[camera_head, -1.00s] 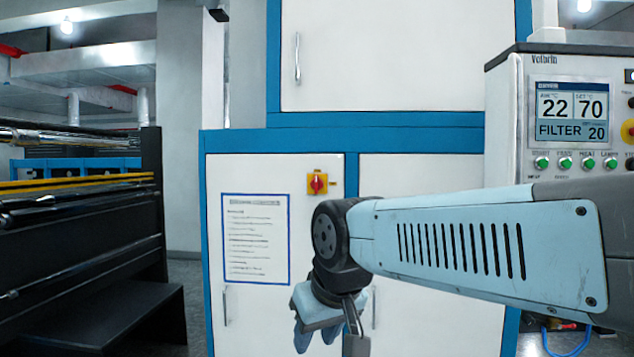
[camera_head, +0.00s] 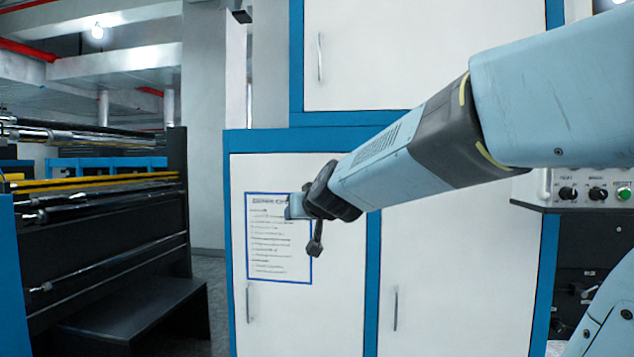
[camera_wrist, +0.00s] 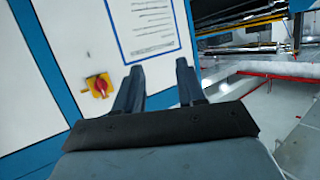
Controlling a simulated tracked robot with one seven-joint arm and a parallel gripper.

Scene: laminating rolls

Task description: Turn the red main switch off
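The red main switch (camera_wrist: 100,86) is a red knob on a yellow plate on the white cabinet door. It shows in the wrist view, left of my gripper (camera_wrist: 159,67). The knob's setting is too small to tell. My gripper's two fingers stand apart with nothing between them. The fingers are clear of the switch. In the head view my gripper (camera_head: 294,206) is in front of the door's notice, and my arm hides the switch.
A blue-framed notice (camera_head: 278,262) is on the cabinet door (camera_head: 340,300); door handles (camera_head: 395,308) stick out lower down. A dark roller machine (camera_head: 110,250) stands at left. Part of a control panel (camera_head: 582,190) shows at right behind my arm.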

